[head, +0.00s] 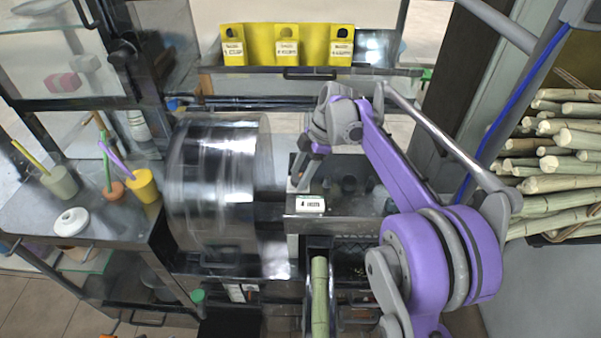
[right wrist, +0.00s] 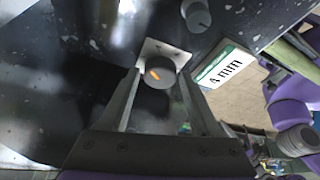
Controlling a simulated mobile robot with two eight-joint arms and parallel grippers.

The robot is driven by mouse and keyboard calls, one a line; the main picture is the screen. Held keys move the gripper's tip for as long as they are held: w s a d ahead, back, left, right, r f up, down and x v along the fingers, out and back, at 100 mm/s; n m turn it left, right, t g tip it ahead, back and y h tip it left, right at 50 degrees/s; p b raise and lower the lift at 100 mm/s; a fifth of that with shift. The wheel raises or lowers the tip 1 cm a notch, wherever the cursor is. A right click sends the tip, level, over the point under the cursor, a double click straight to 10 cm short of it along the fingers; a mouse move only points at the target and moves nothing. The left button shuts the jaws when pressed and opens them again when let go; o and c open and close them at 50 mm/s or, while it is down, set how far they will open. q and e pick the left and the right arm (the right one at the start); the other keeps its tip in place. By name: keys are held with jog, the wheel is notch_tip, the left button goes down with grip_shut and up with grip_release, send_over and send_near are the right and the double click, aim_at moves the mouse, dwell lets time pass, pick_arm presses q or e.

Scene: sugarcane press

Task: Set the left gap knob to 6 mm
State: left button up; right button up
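A dark round knob with an orange pointer line (right wrist: 160,73) sits on a pale square plate in the right wrist view. A second grey knob (right wrist: 196,14) is above it. A label reading "4 mm" (right wrist: 227,66) is to the right; a matching white readout shows in the head view (head: 310,204). My right gripper (right wrist: 161,80) is open, its two fingers on either side of the orange-marked knob; I cannot tell whether they touch it. In the head view my right gripper (head: 300,178) is above the press housing, and the knobs are hard to make out. My left gripper is out of view.
A large shiny metal drum (head: 218,180) stands left of the housing. A green cane piece (head: 320,295) lies in the front chute. A side table (head: 105,225) holds cups, and cane stalks (head: 565,150) are stacked at right.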

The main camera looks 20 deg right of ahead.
grip_shut()
